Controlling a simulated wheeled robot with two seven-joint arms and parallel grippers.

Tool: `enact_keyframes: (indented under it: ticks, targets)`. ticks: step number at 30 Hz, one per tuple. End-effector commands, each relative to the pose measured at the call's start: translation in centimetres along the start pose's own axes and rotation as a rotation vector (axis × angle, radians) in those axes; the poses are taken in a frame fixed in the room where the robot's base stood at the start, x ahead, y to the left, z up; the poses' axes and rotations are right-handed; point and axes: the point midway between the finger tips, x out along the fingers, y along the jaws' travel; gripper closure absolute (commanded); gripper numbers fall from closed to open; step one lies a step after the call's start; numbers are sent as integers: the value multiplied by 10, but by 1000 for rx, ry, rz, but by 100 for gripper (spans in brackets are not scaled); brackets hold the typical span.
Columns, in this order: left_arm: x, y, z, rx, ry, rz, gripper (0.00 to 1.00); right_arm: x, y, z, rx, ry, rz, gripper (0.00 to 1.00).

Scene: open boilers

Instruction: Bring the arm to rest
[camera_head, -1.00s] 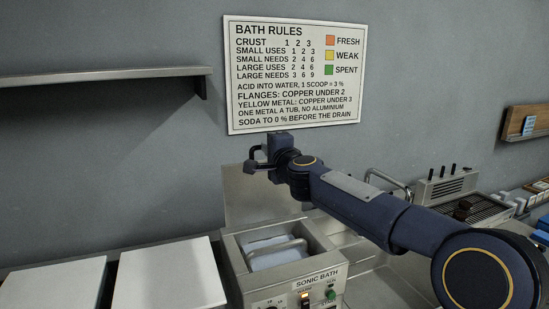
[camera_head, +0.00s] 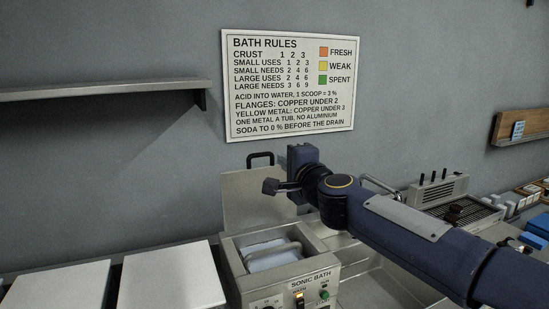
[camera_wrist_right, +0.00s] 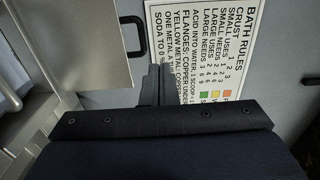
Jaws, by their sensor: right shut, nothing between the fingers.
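My right arm comes in from the right in the head view, and its gripper (camera_head: 268,187) is shut and empty. The gripper is in front of the raised steel lid (camera_head: 240,200) of the sonic bath (camera_head: 318,262), below the lid's black handle (camera_head: 260,157). In the right wrist view the closed fingers (camera_wrist_right: 155,80) point at the wall. The lid (camera_wrist_right: 90,45) and its handle (camera_wrist_right: 134,38) show beside them there, apart from the fingers. The open bath holds a pale basket or liquid (camera_head: 268,258); I cannot tell which. My left gripper is not in view.
The bath rules sign (camera_head: 290,82) hangs on the wall behind. A shelf (camera_head: 105,90) is at the left, above two white panels (camera_head: 172,278). A vented steel unit (camera_head: 440,192) and small blocks stand at the right.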

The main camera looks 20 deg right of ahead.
Motion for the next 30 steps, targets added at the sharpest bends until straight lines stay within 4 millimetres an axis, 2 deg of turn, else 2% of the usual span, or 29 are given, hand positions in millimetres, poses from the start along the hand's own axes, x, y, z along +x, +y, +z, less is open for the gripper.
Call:
enact_keyframes:
  ticks: [7, 11, 14, 19, 24, 27, 30]
  targets:
    - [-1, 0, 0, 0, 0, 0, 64, -8, 1, 3, -18, -14, 2, 100]
    - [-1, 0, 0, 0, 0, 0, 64, -39, 18, 23, -161, -129, 33, 100]
    - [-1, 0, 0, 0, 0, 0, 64, -83, 55, 49, -356, -286, 97, 100]
    - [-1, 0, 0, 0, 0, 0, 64, -171, 145, 80, -675, -561, 271, 100]
    - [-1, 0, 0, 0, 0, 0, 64, -252, 230, 86, -901, -779, 460, 100]
    - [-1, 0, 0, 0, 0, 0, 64, -286, 264, 84, -984, -868, 550, 100]
    - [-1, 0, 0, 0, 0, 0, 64, -308, 286, 81, -1035, -924, 610, 100]
